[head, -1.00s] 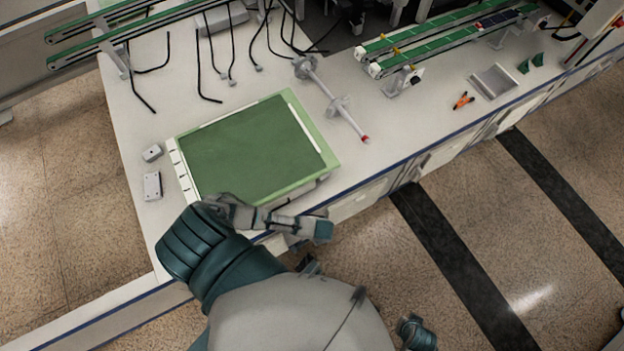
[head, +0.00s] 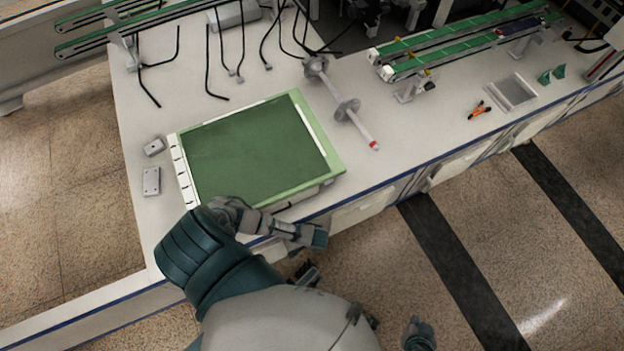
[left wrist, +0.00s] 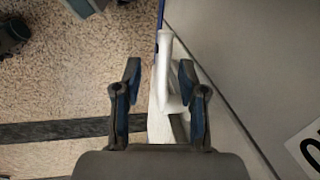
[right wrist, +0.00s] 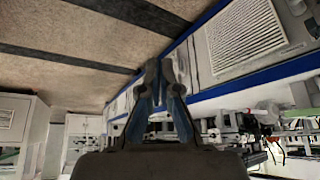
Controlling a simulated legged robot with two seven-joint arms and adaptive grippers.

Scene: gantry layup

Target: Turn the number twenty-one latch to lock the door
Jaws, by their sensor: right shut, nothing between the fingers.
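A white latch-like handle (left wrist: 166,75) stands out from the pale cabinet front in the left wrist view. My left gripper is open (left wrist: 159,82), with one finger on each side of the handle; I cannot tell whether they touch it. A white label (left wrist: 308,150) with part of a black character, perhaps a 0, is cut off at the right edge; no twenty-one is readable. In the head view my left arm hides most of this area. My right gripper (head: 418,328) is over the floor at the bottom, shut and empty; it also shows in the right wrist view (right wrist: 160,68).
The white bench (head: 420,140) carries a green-topped panel (head: 255,150), a grey shaft (head: 347,108) and green conveyor rails (head: 470,45). A louvred vent (right wrist: 245,35) is set in a pale cabinet front. The speckled floor right of the bench is open.

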